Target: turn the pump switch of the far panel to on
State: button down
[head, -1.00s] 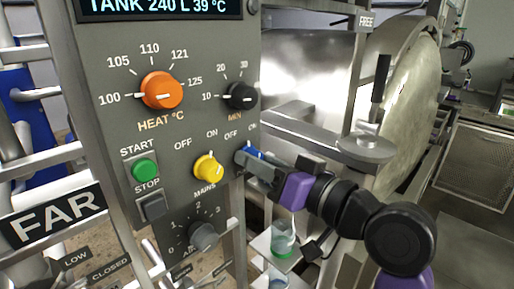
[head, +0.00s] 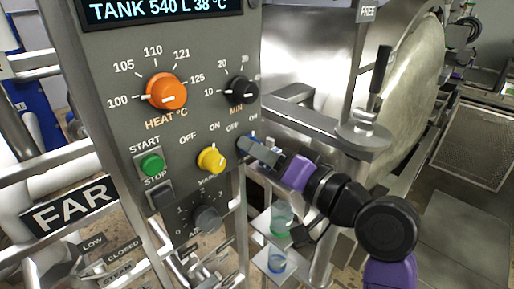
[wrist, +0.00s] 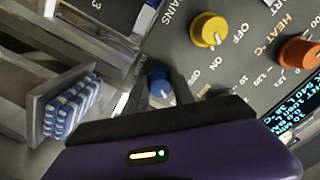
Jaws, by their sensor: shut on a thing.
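The grey far panel (head: 205,122) fills the left middle of the head view, with a FAR sign (head: 68,205) beside it. Its blue knob (head: 249,140) sits at the right edge below the labels OFF and ON. It also shows in the wrist view (wrist: 160,84), between the two fingers, with a white pointer line. Its name label is hidden. My gripper (head: 256,150) reaches in from the right and is shut on the blue knob; it shows in the wrist view too (wrist: 158,98). The pointer's exact direction against the labels is hard to tell. The display (head: 160,10) reads TANK 540 L 38 °C.
The yellow mains knob (head: 211,159) is just left of my gripper, with the black minutes knob (head: 240,91) above. The orange heat knob (head: 166,91), green start button (head: 151,164) and a lower grey knob (head: 207,219) are close. The steel vessel (head: 310,65) stands behind.

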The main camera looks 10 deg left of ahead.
jog(key=c, duration=1.1)
grip_release()
jog(key=shift+o, duration=0.2)
jog(key=shift+d, duration=0.1)
jog(key=b+v, duration=0.2)
jog(key=v, duration=0.5)
jog(key=shift+s+d, duration=0.25)
